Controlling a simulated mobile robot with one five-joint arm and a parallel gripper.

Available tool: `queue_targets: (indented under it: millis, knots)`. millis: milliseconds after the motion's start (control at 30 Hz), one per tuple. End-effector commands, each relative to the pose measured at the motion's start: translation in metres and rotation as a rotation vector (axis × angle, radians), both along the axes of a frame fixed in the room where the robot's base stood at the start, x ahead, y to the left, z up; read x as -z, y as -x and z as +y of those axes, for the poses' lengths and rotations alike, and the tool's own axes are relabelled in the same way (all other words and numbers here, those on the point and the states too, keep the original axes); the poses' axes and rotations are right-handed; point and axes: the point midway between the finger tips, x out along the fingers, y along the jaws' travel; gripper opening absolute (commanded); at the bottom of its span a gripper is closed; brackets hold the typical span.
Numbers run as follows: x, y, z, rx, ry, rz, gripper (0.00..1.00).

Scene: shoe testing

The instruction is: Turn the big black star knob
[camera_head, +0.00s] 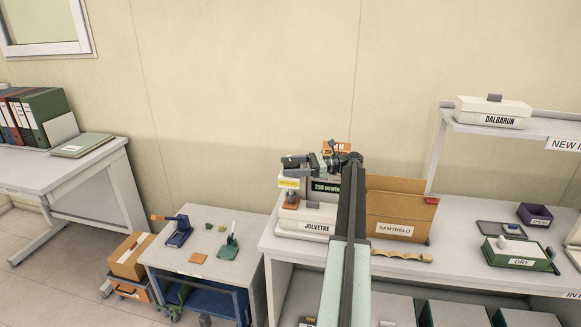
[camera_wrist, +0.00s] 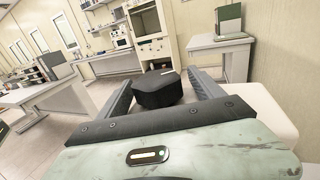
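In the wrist view a black, many-sided knob (camera_wrist: 157,90) sits between the two fingers of my gripper (camera_wrist: 161,77). The fingers are spread apart, one on each side of it, with narrow gaps seeming to show; contact is hard to judge. In the head view my gripper (camera_head: 308,163) is at the top of a light testing machine with a display reading "250 newto..." (camera_head: 327,188). The knob cannot be made out clearly there, as my gripper and arm cover that part of the machine.
A cardboard box marked SAMTRELO (camera_head: 394,215) stands right of the machine. A white JOLVETRE box (camera_head: 304,228) lies in front of it. A green DRY box (camera_head: 520,255) is farther right. A low cart (camera_head: 205,255) with tools stands left of the bench.

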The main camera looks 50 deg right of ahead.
Motion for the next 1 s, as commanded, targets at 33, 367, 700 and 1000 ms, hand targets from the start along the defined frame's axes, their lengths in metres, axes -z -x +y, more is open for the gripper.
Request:
queue_targets:
  millis: [33,367,700,1000]
  knots:
    - [0.0,0.0,0.0,-0.001,0.001,0.001,0.77]
    - [0.001,0.016,-0.021,0.0,0.001,0.001,0.77]
    - [0.0,0.048,-0.061,0.0,0.0,0.0,0.77]
    - [0.0,0.048,-0.06,0.0,0.0,0.0,0.77]
